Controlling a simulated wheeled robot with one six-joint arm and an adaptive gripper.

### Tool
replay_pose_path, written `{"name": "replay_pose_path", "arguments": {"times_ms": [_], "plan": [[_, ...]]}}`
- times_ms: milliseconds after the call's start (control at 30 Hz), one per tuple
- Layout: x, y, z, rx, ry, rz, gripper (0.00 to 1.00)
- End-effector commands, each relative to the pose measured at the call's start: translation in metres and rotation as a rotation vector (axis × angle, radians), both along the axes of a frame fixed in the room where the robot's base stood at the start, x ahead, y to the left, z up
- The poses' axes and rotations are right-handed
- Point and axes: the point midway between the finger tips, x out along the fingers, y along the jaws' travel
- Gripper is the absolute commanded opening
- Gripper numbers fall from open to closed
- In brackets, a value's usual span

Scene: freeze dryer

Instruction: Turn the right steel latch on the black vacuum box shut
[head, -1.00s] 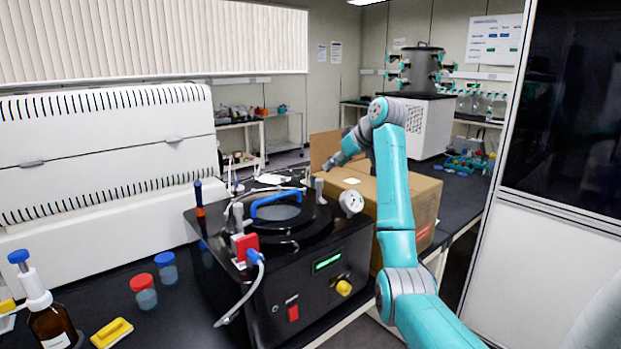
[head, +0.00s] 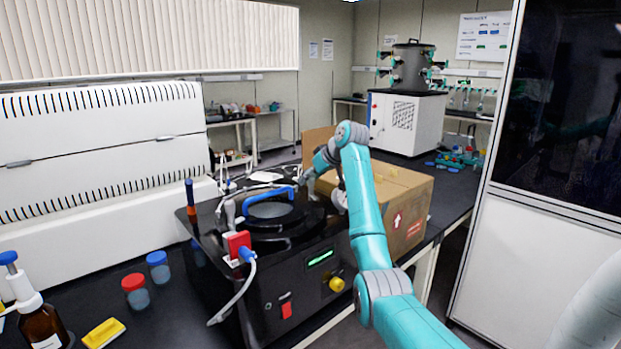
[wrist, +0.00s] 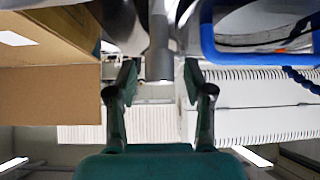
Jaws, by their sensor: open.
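The black vacuum box (head: 280,300) stands on the bench in the head view, its round lid carrying a blue handle (head: 266,192). The handle also shows at upper right in the wrist view (wrist: 262,57). My gripper (head: 308,186) is at the right side of the lid and hides much of the right latch there. In the wrist view my gripper (wrist: 160,72) is open, one finger on each side of the upright steel latch (wrist: 160,40). I cannot tell whether the fingers touch it. The left steel latch (head: 228,208) is at the lid's left side.
A cardboard box (head: 405,205) stands close behind and right of the vacuum box; it also fills the left of the wrist view (wrist: 50,95). A red plug (head: 238,243) with a cable is on the box's left front. Capped jars (head: 136,291) stand at left.

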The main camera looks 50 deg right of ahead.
Motion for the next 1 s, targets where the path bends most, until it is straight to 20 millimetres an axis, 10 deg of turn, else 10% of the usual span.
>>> {"name": "replay_pose_path", "arguments": {"times_ms": [100, 300, 1000], "plan": [[-0.0001, 0.0, 0.0, 0.0, 0.0, 0.0, 0.5], [-0.0002, 0.0, 0.0001, 0.0, 0.0, 0.0, 0.0], [0.0007, 0.0013, 0.0001, -0.001, -0.001, -0.249, 0.0]]}}
